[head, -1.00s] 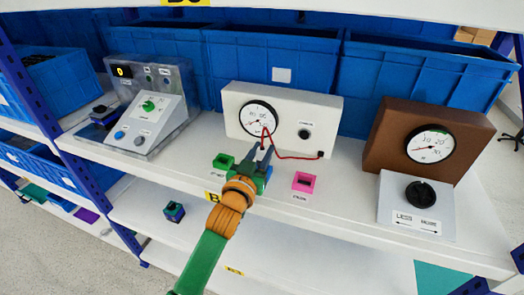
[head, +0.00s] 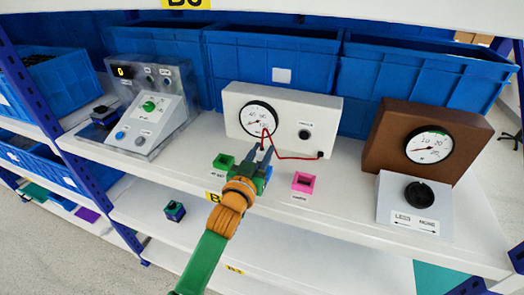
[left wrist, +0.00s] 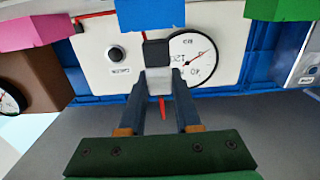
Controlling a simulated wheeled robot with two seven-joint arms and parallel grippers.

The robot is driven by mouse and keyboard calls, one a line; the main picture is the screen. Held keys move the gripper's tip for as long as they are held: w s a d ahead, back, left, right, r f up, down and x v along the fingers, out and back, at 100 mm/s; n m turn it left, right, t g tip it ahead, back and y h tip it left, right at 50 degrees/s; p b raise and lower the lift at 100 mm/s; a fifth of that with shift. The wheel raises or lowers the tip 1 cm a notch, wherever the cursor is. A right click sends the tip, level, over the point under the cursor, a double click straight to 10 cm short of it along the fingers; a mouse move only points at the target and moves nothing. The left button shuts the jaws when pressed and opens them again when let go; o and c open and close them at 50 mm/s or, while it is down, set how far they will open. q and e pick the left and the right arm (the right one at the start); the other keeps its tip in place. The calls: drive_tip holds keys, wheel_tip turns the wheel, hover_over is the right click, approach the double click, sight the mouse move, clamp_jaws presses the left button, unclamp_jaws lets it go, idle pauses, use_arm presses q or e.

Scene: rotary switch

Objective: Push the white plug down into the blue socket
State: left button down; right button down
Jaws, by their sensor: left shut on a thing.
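My left gripper (head: 262,152) is in front of the white meter box. In the left wrist view its two fingers (left wrist: 160,95) are shut on the white plug (left wrist: 159,82), which has a black end (left wrist: 156,53) and a red piece at its other end. The blue socket (left wrist: 150,14) is at the top edge of the wrist view, beyond the black end. In the head view the blue socket (head: 268,180) is mostly hidden by my gripper, and I cannot tell whether the plug touches it. My right gripper is not in view.
A green socket (head: 223,161) is left of the blue one, and a pink socket (head: 303,182) is right. A red wire (head: 290,157) runs to the white meter box (head: 285,98). A grey panel (head: 148,112) and brown meter box (head: 390,135) stand on the shelf (head: 345,200).

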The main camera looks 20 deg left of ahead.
use_arm(q)
drive_tip(key=shift+f+b, duration=1.2)
drive_tip(key=shift+f, duration=0.45)
drive_tip(key=c, duration=0.5)
unclamp_jaws()
drive_tip(key=s+b, duration=0.1)
drive_tip(key=s, duration=0.5)
drive_tip(key=shift+s+a+f, duration=0.1)
drive_tip(key=shift+s+a, duration=0.05)
drive_tip(key=shift+s, duration=0.5)
drive_tip(key=shift+w, duration=0.1)
